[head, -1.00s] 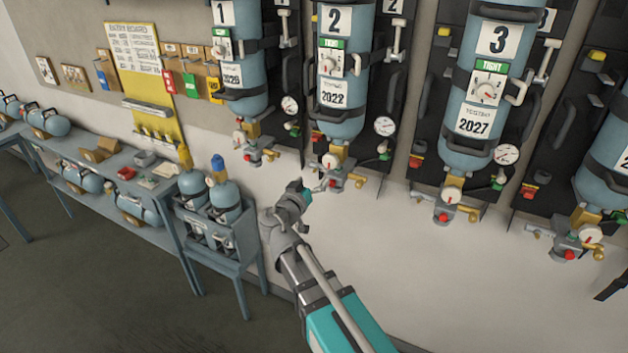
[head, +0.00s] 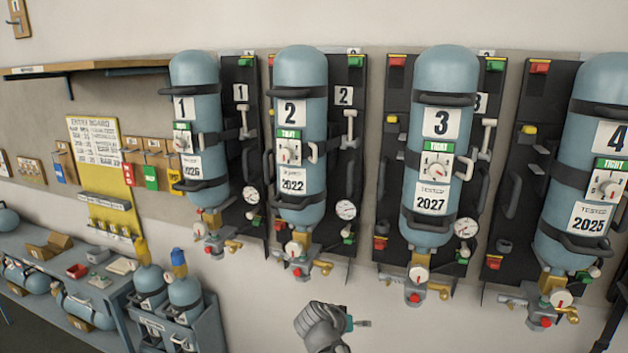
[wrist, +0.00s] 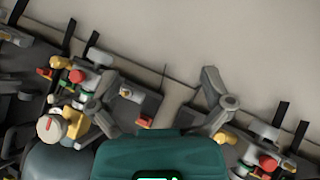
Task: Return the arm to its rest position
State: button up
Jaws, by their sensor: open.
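My gripper shows in the wrist view (wrist: 160,92) with its two grey fingers spread wide and nothing between them. In the head view only my grey wrist and a small part of the gripper (head: 362,323) show at the bottom middle, below the wall sets and apart from them. The rest of my arm is out of the head view. In the wrist view, valve fittings with red knobs lie beyond the fingers on both sides.
Breathing sets 1 (head: 190,125), 2 (head: 302,140), 3 (head: 437,150) and 4 (head: 592,165) hang on dark wall panels. A shelf table (head: 50,262) and a rack with two cylinders (head: 212,325) stand at left. Bare wall (head: 250,300) lies below the sets.

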jog(key=s+d+f+n+g+y+b, duration=0.2)
jog(key=s+d+f+g+y, duration=0.4)
jog(key=s+f, duration=0.4)
jog(key=shift+s+d+n+g+y+b, duration=0.3)
jog(key=shift+s+g+y+b, duration=0.15)
jog(key=shift+s+y, duration=0.3)
dwell(1.6)
